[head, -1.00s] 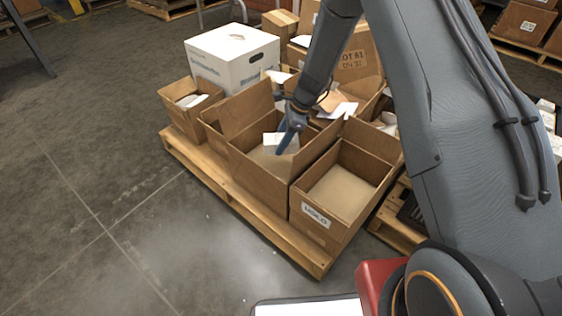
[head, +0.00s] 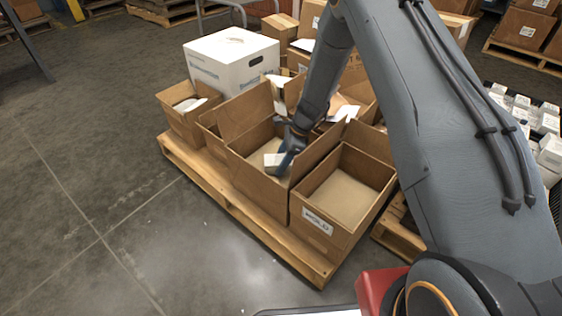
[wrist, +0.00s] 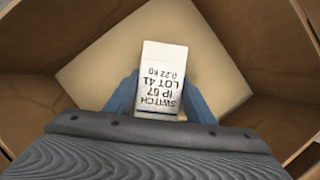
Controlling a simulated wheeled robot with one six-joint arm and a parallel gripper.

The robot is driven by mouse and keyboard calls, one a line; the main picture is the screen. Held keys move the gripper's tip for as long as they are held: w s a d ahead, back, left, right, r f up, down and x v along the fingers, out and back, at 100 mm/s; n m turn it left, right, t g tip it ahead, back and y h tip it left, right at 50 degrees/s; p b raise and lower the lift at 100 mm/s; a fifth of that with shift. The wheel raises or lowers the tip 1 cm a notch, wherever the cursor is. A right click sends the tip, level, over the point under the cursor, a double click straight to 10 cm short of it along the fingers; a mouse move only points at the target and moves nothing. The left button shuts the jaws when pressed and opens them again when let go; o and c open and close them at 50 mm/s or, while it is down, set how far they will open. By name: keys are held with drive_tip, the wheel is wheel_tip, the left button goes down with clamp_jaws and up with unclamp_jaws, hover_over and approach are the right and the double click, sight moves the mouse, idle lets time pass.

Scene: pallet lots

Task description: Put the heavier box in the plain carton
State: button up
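My gripper (head: 286,160) reaches down into an open brown carton (head: 258,181) with no label on its visible front. Its blue fingers are on either side of a small white box (head: 274,159), touching it. In the wrist view the box (wrist: 161,75) reads SWITCH, IP 67, LOT 41, 0.22 KG. It is inside the carton walls, over the tan carton floor (wrist: 100,70). I cannot tell whether it touches the floor. No second box to compare is clearly identified in view.
An open carton with a white label (head: 318,222) stands just right, looking empty. A smaller open carton (head: 188,115) and a large white box (head: 232,62) stand behind left. All share a wooden pallet (head: 225,208). Several white boxes (head: 545,120) lie far right. The floor at left is clear.

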drive_tip(key=o, duration=0.3)
drive_tip(key=shift+r, duration=0.1)
drive_tip(key=p+v, duration=0.4)
drive_tip(key=v, duration=0.7)
drive_tip(key=shift+d+r, duration=0.15)
drive_tip(key=shift+r, duration=0.15)
drive_tip(key=s+a+r+n+h, duration=0.1)
drive_tip(key=s+a+r+n, duration=0.5)
drive_tip(key=s+r, duration=0.3)
drive_tip(key=s+a+r+n+h, duration=0.1)
drive_tip(key=s+a+r+n, duration=0.55)
drive_tip(key=s+r, duration=0.3)
drive_tip(key=s+d+r+n, duration=0.1)
drive_tip(key=s+r+n, duration=0.2)
drive_tip(key=s+n, duration=0.3)
drive_tip(key=s+d+r+n+h, duration=0.1)
drive_tip(key=s+n, duration=0.5)
drive_tip(key=s, duration=0.8)
drive_tip(key=shift+s+d+r, duration=0.2)
drive_tip(key=shift+s+r, duration=0.1)
drive_tip(key=shift+r, duration=0.6)
